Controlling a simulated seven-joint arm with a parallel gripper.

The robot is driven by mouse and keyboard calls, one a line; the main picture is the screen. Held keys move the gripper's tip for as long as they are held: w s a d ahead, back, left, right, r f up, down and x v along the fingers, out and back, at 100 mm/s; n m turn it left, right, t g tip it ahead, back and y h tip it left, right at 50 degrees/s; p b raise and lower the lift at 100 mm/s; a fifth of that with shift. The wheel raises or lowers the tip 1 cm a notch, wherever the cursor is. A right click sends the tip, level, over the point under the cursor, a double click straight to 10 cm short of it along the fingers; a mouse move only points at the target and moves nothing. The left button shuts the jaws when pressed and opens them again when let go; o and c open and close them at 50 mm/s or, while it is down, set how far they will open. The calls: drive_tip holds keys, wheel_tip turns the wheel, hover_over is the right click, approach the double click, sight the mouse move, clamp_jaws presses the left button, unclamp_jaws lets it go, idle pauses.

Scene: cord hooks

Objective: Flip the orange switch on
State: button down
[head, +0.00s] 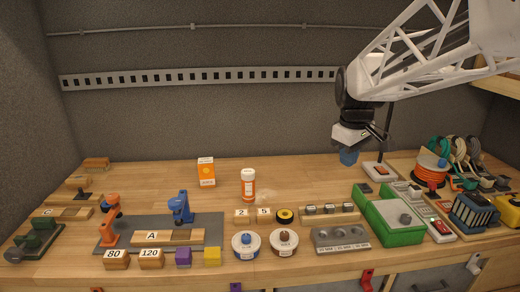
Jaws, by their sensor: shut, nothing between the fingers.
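My gripper (377,134) hangs over the back right of the wooden bench, fingers shut with nothing between them. Below it and slightly right is a small pale box (380,170) with a dark reddish patch on top, which may be a switch. A gap shows between it and my gripper. Another small pale box with a red top (440,230) lies farther forward on the right. Both are too small for me to tell which bears the orange switch, or its position.
A green case (392,222), an orange cord reel (431,168) and hung cords (460,152) crowd the right. An orange-white box (206,172) and bottle (248,186) stand mid-bench. The back middle is fairly clear.

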drive_tip(key=w+d+n, duration=0.3)
drive_tip(key=w+d, duration=0.4)
drive_tip(key=w, duration=0.4)
drive_tip(key=n+g, duration=0.3)
drive_tip(key=n, duration=0.5)
hover_over(384, 171)
drive_tip(key=w, duration=0.2)
wheel_tip(384, 171, down, 13)
drive_tip(key=shift+f+n, duration=0.25)
drive_tip(key=shift+n, duration=0.05)
drive_tip(key=shift+f, duration=0.1)
drive_tip(key=shift+s+f, duration=0.25)
drive_tip(key=shift+f, duration=1.4)
drive_tip(key=shift+s+f, duration=0.2)
drive_tip(key=shift+f, duration=1.4)
drive_tip(key=shift+s+f, duration=0.25)
drive_tip(key=shift+f, duration=1.4)
drive_tip(key=shift+t, duration=0.3)
